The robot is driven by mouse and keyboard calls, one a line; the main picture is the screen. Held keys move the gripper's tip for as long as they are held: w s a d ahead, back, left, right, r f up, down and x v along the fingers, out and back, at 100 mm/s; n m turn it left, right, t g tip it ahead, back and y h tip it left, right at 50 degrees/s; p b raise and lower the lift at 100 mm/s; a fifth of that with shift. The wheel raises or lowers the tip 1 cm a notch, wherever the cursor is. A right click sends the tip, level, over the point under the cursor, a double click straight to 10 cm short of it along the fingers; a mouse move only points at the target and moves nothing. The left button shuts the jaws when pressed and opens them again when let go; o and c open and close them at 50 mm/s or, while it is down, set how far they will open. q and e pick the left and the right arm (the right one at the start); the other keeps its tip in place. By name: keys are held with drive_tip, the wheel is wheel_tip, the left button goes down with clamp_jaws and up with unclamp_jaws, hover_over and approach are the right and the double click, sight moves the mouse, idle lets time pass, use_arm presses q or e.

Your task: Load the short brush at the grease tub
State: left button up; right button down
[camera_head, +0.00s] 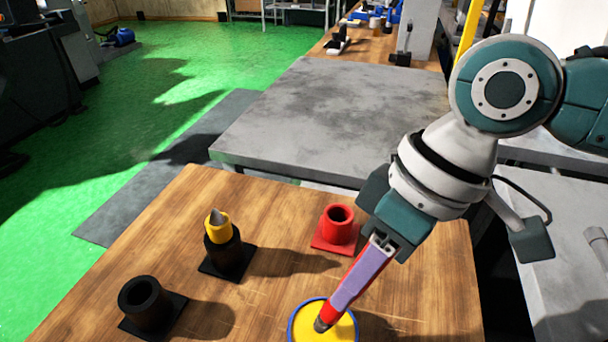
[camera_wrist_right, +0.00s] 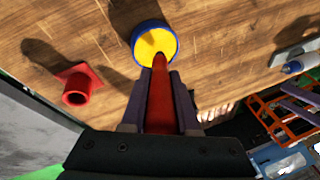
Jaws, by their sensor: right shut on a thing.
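My right gripper (camera_head: 345,297) is shut on a red brush (camera_head: 327,315) and points down over the grease tub. The brush slants down to the left, with its dark tip at the tub's yellow content. The grease tub (camera_head: 292,329) is round with a blue rim and yellow inside, partly cut off by the bottom edge. In the right wrist view the tub (camera_wrist_right: 137,32) lies straight ahead of the brush (camera_wrist_right: 160,105), whose tip overlaps the yellow. I cannot tell how deep the tip reaches. My left gripper is not in view.
An empty red holder (camera_head: 338,228) stands behind the tub. A black holder (camera_head: 226,258) at left holds a yellow piece (camera_head: 217,227) with a grey pointed tip. Another black holder (camera_head: 145,306) is empty. A grey slab (camera_head: 330,115) lies beyond the wooden table (camera_head: 290,220).

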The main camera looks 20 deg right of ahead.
drive_tip(key=shift+f, duration=0.5)
drive_tip(key=shift+d+f, duration=0.1)
idle(1.8)
wheel_tip(320, 180, up, 7)
drive_tip(key=p, duration=0.8)
idle(0.6)
